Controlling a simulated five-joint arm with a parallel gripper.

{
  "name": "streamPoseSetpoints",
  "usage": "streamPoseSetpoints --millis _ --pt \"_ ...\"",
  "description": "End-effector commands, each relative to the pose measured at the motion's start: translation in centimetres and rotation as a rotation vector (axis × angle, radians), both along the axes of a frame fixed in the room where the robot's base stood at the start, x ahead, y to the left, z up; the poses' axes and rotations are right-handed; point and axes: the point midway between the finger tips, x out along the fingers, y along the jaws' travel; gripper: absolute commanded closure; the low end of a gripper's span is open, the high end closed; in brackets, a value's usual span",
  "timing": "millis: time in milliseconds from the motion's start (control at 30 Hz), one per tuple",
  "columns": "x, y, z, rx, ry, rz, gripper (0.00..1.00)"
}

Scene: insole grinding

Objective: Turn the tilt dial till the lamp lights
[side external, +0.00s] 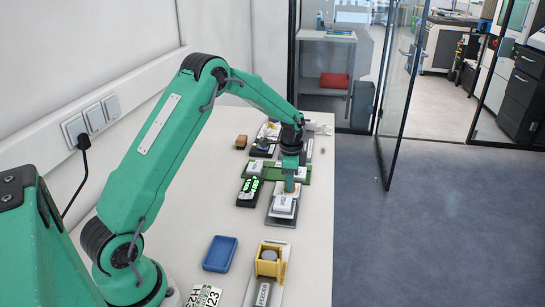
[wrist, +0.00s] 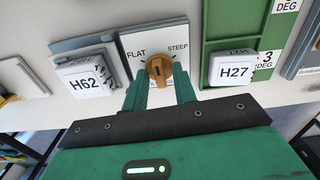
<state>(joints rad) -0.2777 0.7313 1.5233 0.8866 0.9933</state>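The tilt dial (wrist: 158,68) is an orange knob on a white plate (wrist: 172,32) marked FLAT at left and STEEP at right. In the wrist view my gripper (wrist: 160,79) has its two green fingers on either side of the knob. I cannot tell whether they touch it.
A white block marked H62 (wrist: 84,84) stands left of the dial; another marked H27 (wrist: 234,69) sits on a green fixture (wrist: 211,44) at right. A dark box with green markings (side external: 250,190), a blue tray (side external: 220,254) and a yellow holder (side external: 269,267) are on the table.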

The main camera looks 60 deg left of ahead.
Motion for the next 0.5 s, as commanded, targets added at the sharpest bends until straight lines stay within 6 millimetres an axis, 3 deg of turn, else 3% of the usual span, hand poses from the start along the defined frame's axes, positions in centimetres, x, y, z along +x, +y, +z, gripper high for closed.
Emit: streamPoseSetpoints --millis 500 --pt "0.0 0.0 2.2 0.000 -0.001 0.001 0.73"
